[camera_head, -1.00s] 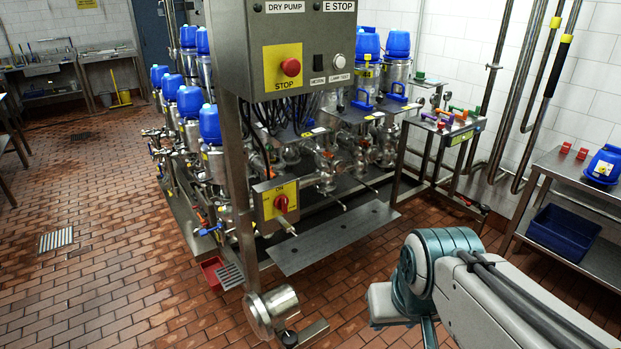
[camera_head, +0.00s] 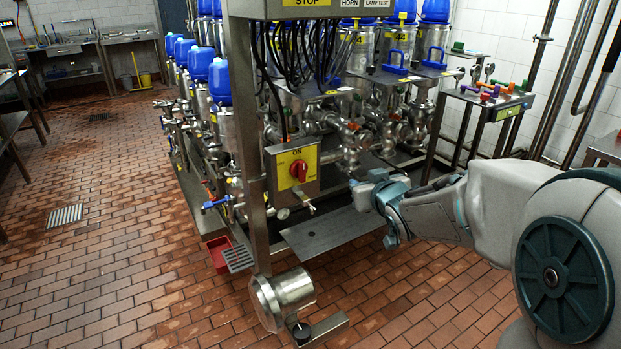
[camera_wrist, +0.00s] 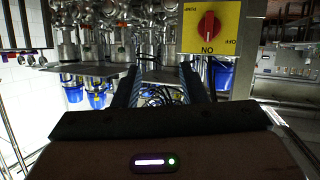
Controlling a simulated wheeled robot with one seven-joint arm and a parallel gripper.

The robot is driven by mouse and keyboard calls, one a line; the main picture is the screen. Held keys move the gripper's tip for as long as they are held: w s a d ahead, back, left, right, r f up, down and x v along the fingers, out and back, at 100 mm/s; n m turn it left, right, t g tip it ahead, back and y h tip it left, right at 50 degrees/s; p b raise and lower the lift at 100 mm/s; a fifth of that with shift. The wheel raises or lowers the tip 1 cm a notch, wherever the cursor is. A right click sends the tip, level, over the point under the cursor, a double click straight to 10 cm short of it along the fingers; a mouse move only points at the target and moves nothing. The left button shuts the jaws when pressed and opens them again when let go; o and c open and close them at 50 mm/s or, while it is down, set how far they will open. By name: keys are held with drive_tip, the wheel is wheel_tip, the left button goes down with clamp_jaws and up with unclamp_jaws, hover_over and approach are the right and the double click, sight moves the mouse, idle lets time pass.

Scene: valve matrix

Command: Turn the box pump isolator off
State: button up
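The isolator is a grey box with a yellow plate (camera_head: 297,168) and a red rotary knob (camera_head: 299,171), mounted low on the steel frame post. The knob's handle stands upright, in line with the ON label above it. In the wrist view the picture is inverted: the red knob (camera_wrist: 208,25) is at upper right, with ON below it and OFF to its right. My gripper (camera_wrist: 161,74) is open and empty, its two fingers apart. In the head view my gripper (camera_head: 362,192) is just right of the box, apart from the knob.
A dark cable hangs to the box top. A small tap (camera_head: 310,207) sticks out beneath it. A flat steel plate (camera_head: 325,230) lies below, and a steel motor-like cylinder (camera_head: 283,293) stands at the post's foot. Pipes and blue-capped pumps fill the space behind.

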sight(304, 166)
drive_tip(key=w+a+f+n+t+y+b, duration=0.1)
drive_tip(key=w+a+f+n+y+b, duration=0.1)
drive_tip(key=w+a+f+y+b, duration=0.3)
drive_tip(key=shift+n+y, duration=0.3)
drive_tip(key=shift+y, duration=0.5)
drive_tip(key=x, duration=0.4)
drive_tip(key=a+x, duration=0.1)
drive_tip(key=x, duration=0.4)
drive_tip(key=s+x, duration=0.1)
drive_tip(key=x, duration=0.4)
drive_tip(key=shift+s+a+p, duration=0.15)
drive_tip(key=shift+a+p, duration=0.2)
drive_tip(key=shift+p, duration=0.05)
drive_tip(key=shift+f, duration=0.1)
clamp_jaws()
